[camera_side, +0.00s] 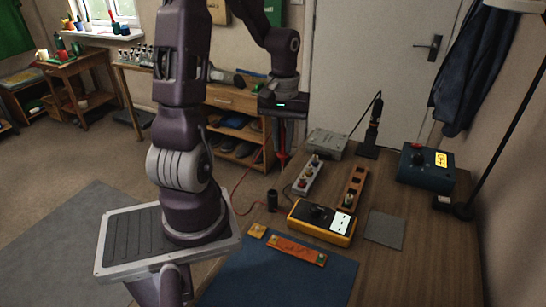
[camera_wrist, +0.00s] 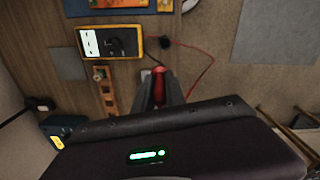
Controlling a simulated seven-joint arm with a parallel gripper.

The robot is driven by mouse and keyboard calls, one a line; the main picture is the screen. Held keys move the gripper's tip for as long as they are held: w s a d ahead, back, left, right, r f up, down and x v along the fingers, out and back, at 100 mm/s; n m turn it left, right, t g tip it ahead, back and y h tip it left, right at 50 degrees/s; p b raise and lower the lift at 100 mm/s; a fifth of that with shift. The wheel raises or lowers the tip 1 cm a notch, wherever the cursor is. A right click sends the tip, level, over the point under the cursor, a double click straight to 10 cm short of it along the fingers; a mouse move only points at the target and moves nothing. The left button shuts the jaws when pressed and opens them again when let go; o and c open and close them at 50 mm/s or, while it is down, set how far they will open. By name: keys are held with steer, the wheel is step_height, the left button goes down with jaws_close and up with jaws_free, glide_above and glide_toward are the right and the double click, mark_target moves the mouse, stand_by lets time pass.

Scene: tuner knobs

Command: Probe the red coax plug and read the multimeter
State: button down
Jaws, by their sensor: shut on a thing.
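My gripper (camera_side: 281,125) is shut on a red probe (camera_side: 282,157), which points down. In the wrist view the red probe (camera_wrist: 159,85) sits between the two fingers. The grey rack (camera_side: 296,189) with several small plugs stands right of the probe in the side view; the probe looks above and apart from it. Which plug is the red coax one is too small to tell. The yellow multimeter (camera_side: 322,222) lies in front of the rack, with a lit white display and a black dial. It also shows in the wrist view (camera_wrist: 112,42). Its reading is too small to make out.
A wooden rack (camera_side: 359,174), grey box (camera_side: 327,144), black stand (camera_side: 370,140) and blue box (camera_side: 427,168) stand behind and right. A black cup (camera_side: 272,201) and red lead are left of the multimeter. An orange strip (camera_side: 296,250) lies on the blue mat (camera_side: 280,285).

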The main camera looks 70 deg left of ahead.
steer(key=w+a, duration=0.3)
steer(key=w, duration=0.5)
steer(key=shift+s+f, duration=0.1)
steer(key=shift+f, duration=2.35)
steer(key=shift+d+f, duration=0.1)
steer(key=shift+f, duration=0.2)
stand_by(3.2)
steer(key=shift+r, duration=2.5)
